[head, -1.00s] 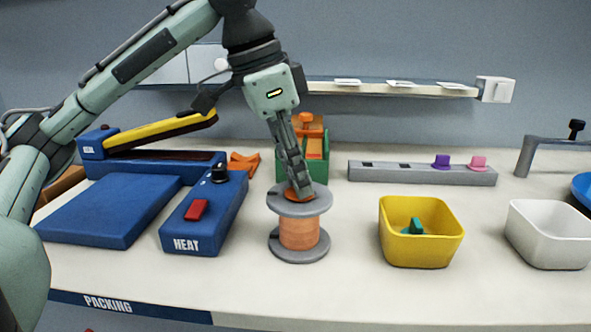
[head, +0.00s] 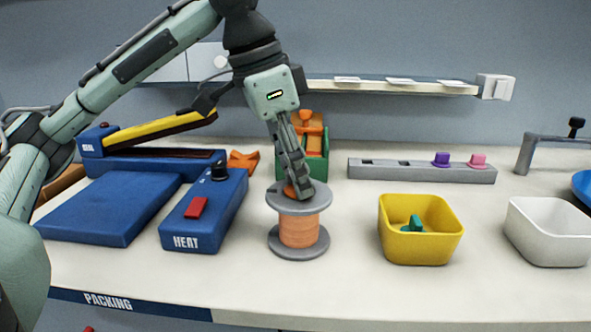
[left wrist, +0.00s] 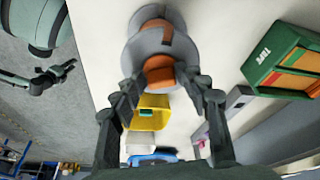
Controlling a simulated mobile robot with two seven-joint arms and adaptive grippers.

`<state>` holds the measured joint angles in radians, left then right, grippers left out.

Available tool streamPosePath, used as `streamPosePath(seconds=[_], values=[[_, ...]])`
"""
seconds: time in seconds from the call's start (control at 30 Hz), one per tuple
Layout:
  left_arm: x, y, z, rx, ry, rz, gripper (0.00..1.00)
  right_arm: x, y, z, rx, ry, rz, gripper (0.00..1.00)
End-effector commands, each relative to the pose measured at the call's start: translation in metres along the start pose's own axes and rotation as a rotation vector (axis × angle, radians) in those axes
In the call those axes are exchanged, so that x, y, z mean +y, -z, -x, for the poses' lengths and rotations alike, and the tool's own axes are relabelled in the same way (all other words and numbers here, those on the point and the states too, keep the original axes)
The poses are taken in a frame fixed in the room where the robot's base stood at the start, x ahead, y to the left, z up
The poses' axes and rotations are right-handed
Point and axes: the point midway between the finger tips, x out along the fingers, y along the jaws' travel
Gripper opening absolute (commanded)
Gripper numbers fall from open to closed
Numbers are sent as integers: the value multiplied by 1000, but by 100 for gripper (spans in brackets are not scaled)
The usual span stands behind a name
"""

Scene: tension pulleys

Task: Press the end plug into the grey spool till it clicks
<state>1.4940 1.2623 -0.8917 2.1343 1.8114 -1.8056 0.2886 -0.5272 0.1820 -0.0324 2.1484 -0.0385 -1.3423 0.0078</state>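The grey spool (head: 300,230), wound with copper-orange wire, stands upright on the bench in the head view; its grey flange shows in the left wrist view (left wrist: 146,48). The orange end plug (left wrist: 159,72) sits at the middle of the top flange, between my left fingertips. It also shows beside the fingers in the head view (head: 289,190). My left gripper (head: 301,192) comes down from above, tilted, with its fingers closed on the plug. I cannot tell how deep the plug sits. My right gripper (left wrist: 52,78) is small in the left wrist view, apart from the spool.
A blue HEAT box (head: 205,215) stands left of the spool. A green-and-orange box (head: 316,158) is behind it. A yellow bin (head: 421,245) with a teal piece and a white bin (head: 550,233) stand right. A grey rail (head: 420,173) holds purple and pink pieces.

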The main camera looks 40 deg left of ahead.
Motion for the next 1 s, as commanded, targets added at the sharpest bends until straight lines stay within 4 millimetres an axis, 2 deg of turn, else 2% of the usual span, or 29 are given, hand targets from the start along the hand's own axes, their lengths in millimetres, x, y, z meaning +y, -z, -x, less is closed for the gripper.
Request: streamPosePath(seconds=[0.47, 0.57, 0.8, 0.93, 1.0], values=[[-1, 1, 5, 4, 3, 1, 50, 0, 0, 0, 0, 0, 0, 29], [-1, 2, 17, 7, 4, 2, 50, 0, 0, 0, 0, 0, 0, 29], [-1, 2, 70, 9, 4, 0, 50, 0, 0, 0, 0, 0, 0, 29], [0, 1, 94, 8, 6, 1, 50, 0, 0, 0, 0, 0, 0, 29], [0, 0, 101, 4, 5, 0, 50, 0, 0, 0, 0, 0, 0, 29]])
